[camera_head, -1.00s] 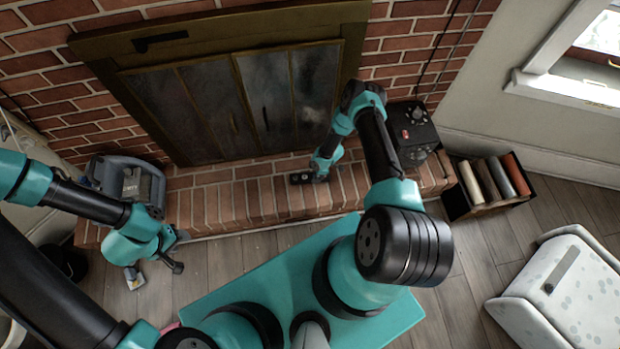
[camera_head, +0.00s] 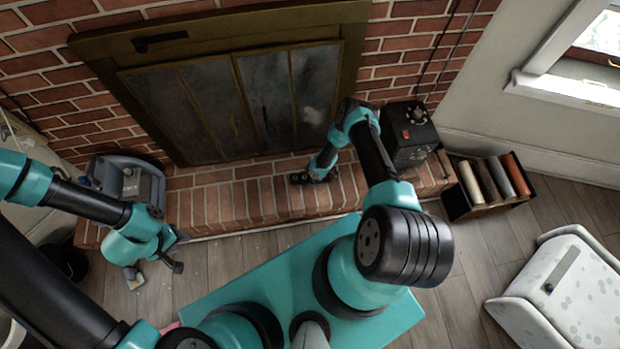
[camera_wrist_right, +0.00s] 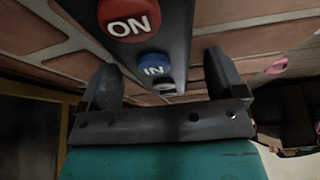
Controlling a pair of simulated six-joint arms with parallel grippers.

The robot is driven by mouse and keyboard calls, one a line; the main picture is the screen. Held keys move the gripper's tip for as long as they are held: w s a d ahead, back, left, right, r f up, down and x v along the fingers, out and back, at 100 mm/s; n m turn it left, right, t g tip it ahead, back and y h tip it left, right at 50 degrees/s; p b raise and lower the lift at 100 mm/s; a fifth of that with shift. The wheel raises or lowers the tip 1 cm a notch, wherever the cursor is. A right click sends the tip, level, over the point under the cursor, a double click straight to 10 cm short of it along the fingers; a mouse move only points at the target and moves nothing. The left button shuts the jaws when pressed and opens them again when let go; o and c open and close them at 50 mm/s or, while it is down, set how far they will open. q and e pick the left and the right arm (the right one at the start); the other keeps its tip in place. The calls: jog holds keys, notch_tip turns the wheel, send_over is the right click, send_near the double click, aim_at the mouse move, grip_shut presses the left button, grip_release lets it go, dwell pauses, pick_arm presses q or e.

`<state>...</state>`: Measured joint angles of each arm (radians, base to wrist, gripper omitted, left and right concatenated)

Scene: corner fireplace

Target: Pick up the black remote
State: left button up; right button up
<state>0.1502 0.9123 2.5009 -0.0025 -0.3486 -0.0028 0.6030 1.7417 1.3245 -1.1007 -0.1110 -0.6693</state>
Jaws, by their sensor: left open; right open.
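The black remote (camera_head: 298,178) lies on the brick hearth in front of the fireplace doors, partly covered by my right gripper (camera_head: 318,172). In the right wrist view the remote (camera_wrist_right: 178,35) is seen close up, with a red ON button and a blue IN button. My right gripper (camera_wrist_right: 163,84) is open there, with one finger on each side of the remote's near end. I cannot tell whether the fingers touch it. My left gripper (camera_head: 155,269) is open and empty, low over the floor at the left, far from the remote.
A grey-blue case (camera_head: 125,183) stands at the hearth's left end. A crate of rolls (camera_head: 460,212) is on the floor at right. The hearth left of the remote is clear.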

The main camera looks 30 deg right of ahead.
aim_at(307, 177)
jog(key=shift+c, duration=0.3)
jog(key=c, duration=1)
jog(key=shift+r, duration=0.1)
jog(key=shift+c, duration=0.2)
jog(key=shift+r, duration=0.8)
jog(key=shift+s+a+r, duration=0.1)
jog(key=shift+r, duration=0.85)
jog(key=s+a+r, duration=0.1)
jog(key=s+a, duration=0.7)
jog(key=s, duration=0.5)
jog(key=shift+s+r, duration=0.15)
jog(key=shift+s, duration=0.05)
jog(key=shift+w, duration=0.1)
